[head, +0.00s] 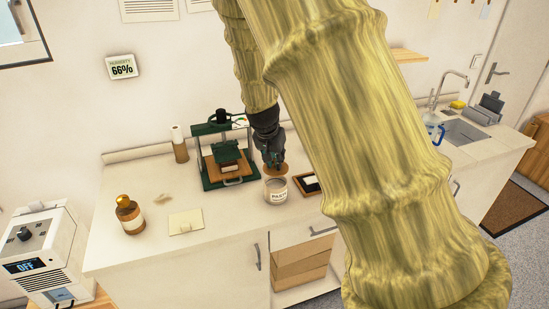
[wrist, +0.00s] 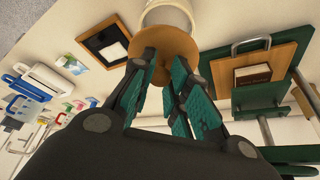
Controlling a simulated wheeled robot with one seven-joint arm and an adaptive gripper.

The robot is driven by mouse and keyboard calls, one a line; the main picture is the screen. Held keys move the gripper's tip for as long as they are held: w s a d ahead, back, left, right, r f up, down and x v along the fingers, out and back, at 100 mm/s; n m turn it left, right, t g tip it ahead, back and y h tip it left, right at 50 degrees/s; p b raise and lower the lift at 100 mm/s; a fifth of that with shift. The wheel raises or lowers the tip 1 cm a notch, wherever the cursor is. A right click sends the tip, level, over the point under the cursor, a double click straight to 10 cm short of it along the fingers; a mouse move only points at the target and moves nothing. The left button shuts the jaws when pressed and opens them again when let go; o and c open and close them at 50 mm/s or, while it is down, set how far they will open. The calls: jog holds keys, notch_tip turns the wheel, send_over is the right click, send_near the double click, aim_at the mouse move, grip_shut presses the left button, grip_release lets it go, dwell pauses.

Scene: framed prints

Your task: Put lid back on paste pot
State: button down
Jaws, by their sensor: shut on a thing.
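The paste pot (head: 275,191) is a pale round jar with a dark-lettered label, standing upright on the white counter. It also shows at the top of the wrist view (wrist: 170,14), partly hidden. The lid (head: 274,169) is a flat brown wooden disc. My gripper (head: 272,160) is shut on the lid, just above the pot and near its far rim. In the wrist view the lid (wrist: 172,46) sits at the fingertips and overlaps part of the pot's opening. I cannot tell whether the lid touches the rim.
A green press (head: 213,180) stands close left of the pot. A dark-framed print (head: 308,184) lies close to its right. An amber bottle (head: 130,215) and a pale card (head: 186,222) are at the counter's left. The counter (head: 235,222) in front of the pot is clear.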

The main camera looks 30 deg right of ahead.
aim_at(274, 169)
jog(key=shift+f+b, duration=1.2)
jog(key=shift+f, duration=1.15)
jog(key=shift+s+a+p, duration=0.15)
jog(key=shift+s+p, duration=0.05)
jog(key=shift+p, duration=0.25)
jog(key=shift+f+p, duration=0.15)
jog(key=shift+p, duration=0.2)
dwell(1.4)
jog(key=c, duration=0.8)
grip_release()
jog(key=shift+r+p, duration=2.65)
jog(key=shift+r, duration=0.85)
